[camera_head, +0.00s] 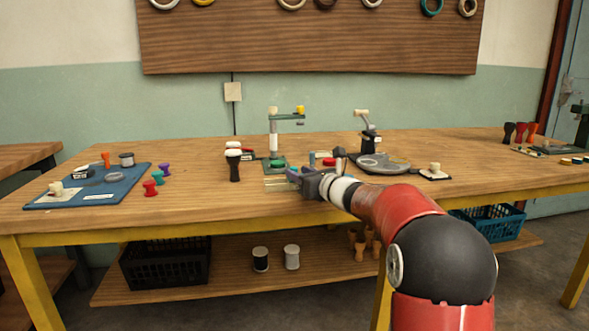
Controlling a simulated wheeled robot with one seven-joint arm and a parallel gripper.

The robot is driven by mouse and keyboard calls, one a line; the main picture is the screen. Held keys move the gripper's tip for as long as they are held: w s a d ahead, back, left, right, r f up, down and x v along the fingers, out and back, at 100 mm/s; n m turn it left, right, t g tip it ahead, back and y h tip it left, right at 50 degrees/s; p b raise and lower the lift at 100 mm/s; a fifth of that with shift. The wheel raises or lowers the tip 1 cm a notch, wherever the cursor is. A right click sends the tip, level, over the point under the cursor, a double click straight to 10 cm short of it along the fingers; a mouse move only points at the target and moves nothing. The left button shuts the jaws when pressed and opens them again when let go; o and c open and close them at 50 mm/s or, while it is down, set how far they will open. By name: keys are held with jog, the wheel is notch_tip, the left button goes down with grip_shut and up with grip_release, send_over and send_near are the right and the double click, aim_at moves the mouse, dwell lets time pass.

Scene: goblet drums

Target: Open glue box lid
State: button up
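My gripper (293,176) is over the middle of the workbench, reaching in from the right. Its fingers are small here, and I cannot tell whether they are open or shut. A low, pale, see-through box-like thing (276,185) lies on the bench just left of and below the fingertips. It may be the glue box, but its lid cannot be made out. My gripper partly covers its right side, and I cannot tell whether they touch.
A green press (273,140) stands behind my gripper, with a dark goblet drum (234,166) to the left. A round grey turntable (382,164) stands to the right. A blue mat (120,190) with small parts lies far left. The bench front (180,214) is clear.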

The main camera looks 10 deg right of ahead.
aim_at(296, 171)
jog(key=shift+x, duration=1.6)
jog(key=shift+c, duration=0.5)
grip_shut()
jog(key=shift+a, duration=0.1)
